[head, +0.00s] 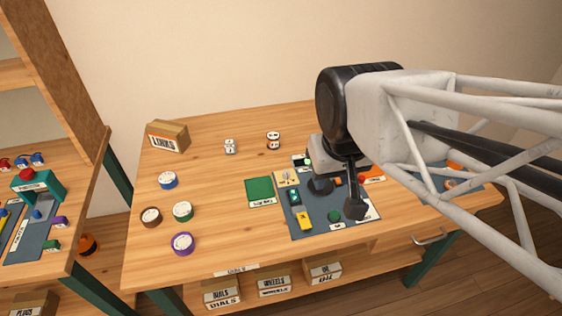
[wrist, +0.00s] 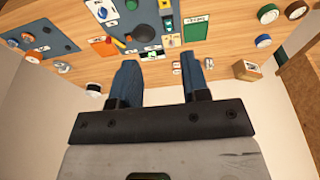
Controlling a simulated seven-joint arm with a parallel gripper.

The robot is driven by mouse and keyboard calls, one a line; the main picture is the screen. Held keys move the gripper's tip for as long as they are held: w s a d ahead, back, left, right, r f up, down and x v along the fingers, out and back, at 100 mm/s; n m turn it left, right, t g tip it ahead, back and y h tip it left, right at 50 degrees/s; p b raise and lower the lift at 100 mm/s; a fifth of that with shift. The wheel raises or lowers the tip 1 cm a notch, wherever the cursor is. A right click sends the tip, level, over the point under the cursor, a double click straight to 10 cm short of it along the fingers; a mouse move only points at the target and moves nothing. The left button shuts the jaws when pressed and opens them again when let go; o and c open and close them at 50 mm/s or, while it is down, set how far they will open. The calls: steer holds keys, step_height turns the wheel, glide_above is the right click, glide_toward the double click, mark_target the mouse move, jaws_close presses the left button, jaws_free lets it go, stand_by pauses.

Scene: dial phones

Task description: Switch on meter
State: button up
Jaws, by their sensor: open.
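No meter is plainly readable. A small pale device with a green spot (head: 305,161), which may be it, stands at the back of the blue-grey panel (head: 318,221); a similar piece shows in the wrist view (wrist: 151,53). My gripper (head: 338,196) is above the panel, partly covering it. In the wrist view its two blue fingers (wrist: 160,63) are apart, with nothing between them.
A green square card (head: 260,191) lies left of the panel. Several round dials, including a blue one (head: 168,180) and a purple one (head: 182,243), lie farther left. A LINKS box (head: 167,136) stands at the back left. My arm hides much of the table's right.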

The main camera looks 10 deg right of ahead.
steer(key=shift+w, duration=0.1)
steer(key=c, duration=0.5)
steer(key=shift+w+f, duration=0.1)
steer(key=shift+w, duration=0.1)
steer(key=shift+c, duration=1.1)
steer(key=shift+w+f, duration=0.15)
steer(key=shift+w, duration=0.15)
jaws_close()
steer(key=w+f, duration=1.4)
steer(key=w, duration=0.4)
steer(key=shift+f, duration=0.15)
steer(key=shift+a, duration=0.1)
